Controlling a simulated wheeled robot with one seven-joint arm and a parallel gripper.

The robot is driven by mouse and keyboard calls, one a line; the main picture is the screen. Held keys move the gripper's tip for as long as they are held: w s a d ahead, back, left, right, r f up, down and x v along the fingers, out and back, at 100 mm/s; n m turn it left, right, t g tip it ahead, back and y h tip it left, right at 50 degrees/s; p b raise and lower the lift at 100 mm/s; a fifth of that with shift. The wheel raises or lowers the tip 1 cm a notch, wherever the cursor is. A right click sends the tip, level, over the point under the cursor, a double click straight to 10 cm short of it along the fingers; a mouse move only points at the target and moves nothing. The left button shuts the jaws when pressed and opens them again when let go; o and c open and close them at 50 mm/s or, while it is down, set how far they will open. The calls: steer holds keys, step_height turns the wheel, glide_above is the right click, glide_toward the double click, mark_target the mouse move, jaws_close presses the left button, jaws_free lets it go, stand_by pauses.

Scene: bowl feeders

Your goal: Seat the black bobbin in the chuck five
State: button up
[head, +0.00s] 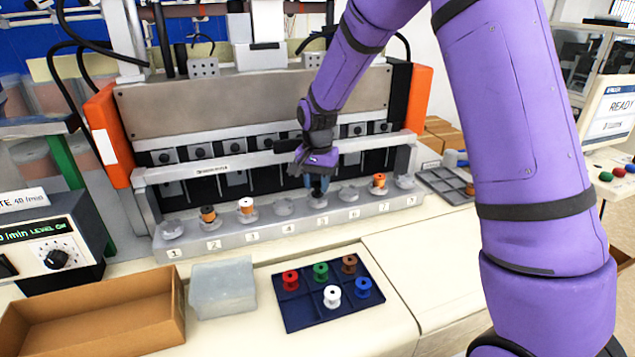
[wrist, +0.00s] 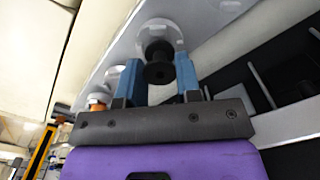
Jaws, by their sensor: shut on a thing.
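My gripper (head: 318,183) is over chuck five (head: 317,201), behind the label 5. Its blue fingers are shut on the black bobbin (head: 317,188), which also shows between the fingertips in the wrist view (wrist: 158,70). The pale round chuck shows just beyond the bobbin in the wrist view (wrist: 160,32). The bobbin looks upright and lined up with the chuck. I cannot tell whether it touches the chuck or is a little above it.
Chucks two (head: 208,217), three (head: 246,211) and seven (head: 378,187) hold bobbins; neighbouring chucks four (head: 284,208) and six (head: 348,194) are empty. A dark blue tray (head: 300,318) with several coloured bobbins lies in front. A cardboard box (head: 95,335) stands at left. The machine's face rises behind.

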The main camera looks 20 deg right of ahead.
mark_target(318, 184)
steer(key=shift+f, duration=0.6)
stand_by(0.7)
steer(key=o, duration=0.6)
step_height(318, 184, up, 11)
steer(key=shift+r, duration=0.1)
stand_by(1.0)
stand_by(0.4)
